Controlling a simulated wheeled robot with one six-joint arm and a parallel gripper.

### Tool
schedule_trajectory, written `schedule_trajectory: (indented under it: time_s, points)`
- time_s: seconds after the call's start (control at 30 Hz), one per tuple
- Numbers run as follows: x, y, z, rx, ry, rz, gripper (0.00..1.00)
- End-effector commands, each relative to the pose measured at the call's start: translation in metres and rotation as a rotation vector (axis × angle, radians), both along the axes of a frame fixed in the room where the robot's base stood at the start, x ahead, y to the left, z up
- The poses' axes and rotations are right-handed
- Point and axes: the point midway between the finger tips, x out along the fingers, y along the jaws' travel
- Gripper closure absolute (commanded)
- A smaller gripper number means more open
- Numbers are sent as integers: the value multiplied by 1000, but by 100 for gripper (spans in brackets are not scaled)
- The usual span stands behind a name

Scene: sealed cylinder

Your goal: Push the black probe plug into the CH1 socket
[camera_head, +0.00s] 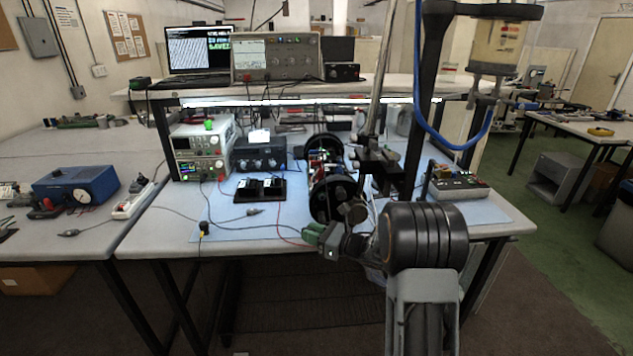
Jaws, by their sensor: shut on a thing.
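My gripper (316,234) is in front of the bench's front edge, left of my dark wrist. Green parts show at its tip. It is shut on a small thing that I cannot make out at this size. A black plug-like piece with a yellow part (204,229) is at the bench's front edge, left of my gripper. A grey cable end (255,212) lies on the blue mat. I cannot read a CH1 label. An oscilloscope-like instrument (276,58) stands on the upper shelf, and a light bench instrument (202,149) stands below it at left.
An open black cylindrical assembly (326,187) stands behind my gripper. A black tray (260,189) lies left of it. A vertical stand (380,75) rises close by. A box with a panel (457,184) is at right. Thin cables cross the blue mat (228,225).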

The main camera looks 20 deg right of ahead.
Motion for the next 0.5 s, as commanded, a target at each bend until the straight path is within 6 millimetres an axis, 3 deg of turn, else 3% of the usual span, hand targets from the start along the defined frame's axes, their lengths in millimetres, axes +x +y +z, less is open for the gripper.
schedule_trajectory:
  time_s: [0.03,0.2,0.33,0.5]
  points:
    - [-11,1,-27,5,16,30,100]
    - [-45,4,-87,6,12,92,100]
    - [-63,5,-118,5,9,108,100]
    - [-76,6,-139,1,5,110,100]
